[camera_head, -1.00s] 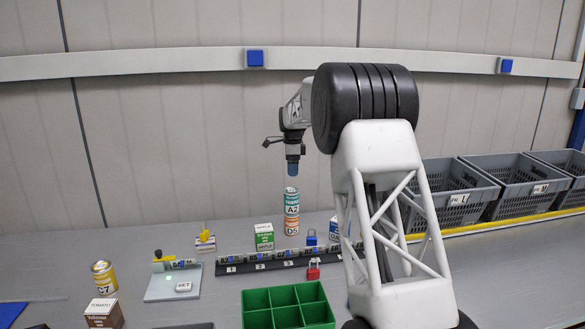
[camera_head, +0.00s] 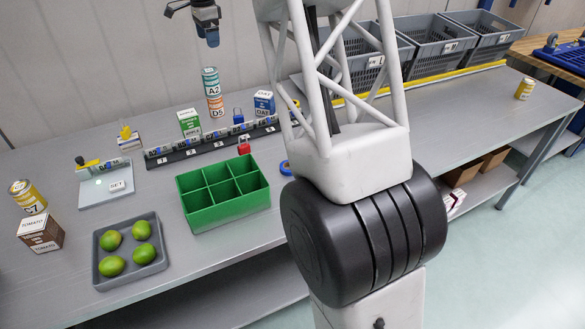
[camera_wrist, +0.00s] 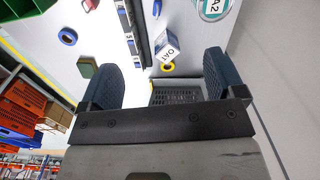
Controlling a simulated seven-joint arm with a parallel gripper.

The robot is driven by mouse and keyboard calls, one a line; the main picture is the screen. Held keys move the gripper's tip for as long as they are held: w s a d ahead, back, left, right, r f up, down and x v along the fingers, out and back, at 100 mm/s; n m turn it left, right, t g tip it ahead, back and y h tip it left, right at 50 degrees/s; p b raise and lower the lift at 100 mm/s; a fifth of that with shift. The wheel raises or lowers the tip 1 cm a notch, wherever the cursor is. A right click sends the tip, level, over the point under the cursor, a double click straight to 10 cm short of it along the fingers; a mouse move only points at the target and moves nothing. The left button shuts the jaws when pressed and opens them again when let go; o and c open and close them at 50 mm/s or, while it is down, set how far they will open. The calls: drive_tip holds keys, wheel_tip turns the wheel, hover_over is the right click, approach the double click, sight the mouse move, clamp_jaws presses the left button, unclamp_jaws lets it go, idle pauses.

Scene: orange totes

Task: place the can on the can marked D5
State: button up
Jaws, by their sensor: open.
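The can marked A2 (camera_head: 211,84) stands upright on top of the can marked D5 (camera_head: 216,107), which stands on the bench behind the black rack. The two look roughly aligned. My gripper (camera_head: 209,38) is above the stack, with a visible gap between its fingertips and the A2 can. In the wrist view my gripper (camera_wrist: 168,76) has its two blue fingers spread apart with nothing held between them. Part of the A2 can (camera_wrist: 213,8) shows at the top right of that view, outside the fingers.
A black rack (camera_head: 210,145) holding several small items is in front of the stack. A green box (camera_head: 190,123) and a blue-and-white box (camera_head: 264,103) stand nearby. A green divided bin (camera_head: 225,208), a grey tray of green fruit (camera_head: 100,275) and a C7 can (camera_head: 28,197) are nearer.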

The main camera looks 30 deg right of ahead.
drive_tip(key=s+r+n, duration=0.2)
drive_tip(key=s+n, duration=0.1)
drive_tip(key=s, duration=0.8)
drive_tip(key=s+a+r+n+t, duration=0.1)
drive_tip(key=s+n, duration=0.2)
drive_tip(key=s, duration=0.8)
drive_tip(key=s+r+n, duration=0.2)
drive_tip(key=s+n, duration=0.1)
drive_tip(key=s, duration=0.8)
drive_tip(key=s+f+n, duration=0.3)
drive_tip(key=s+f, duration=0.3)
drive_tip(key=s, duration=0.9)
drive_tip(key=s+f+n+t, duration=0.1)
drive_tip(key=s+f+n, duration=0.3)
drive_tip(key=s, duration=1)
wheel_tip(320, 180, down, 2)
drive_tip(key=shift+s+a+n, duration=0.3)
drive_tip(key=shift+s, duration=0.1)
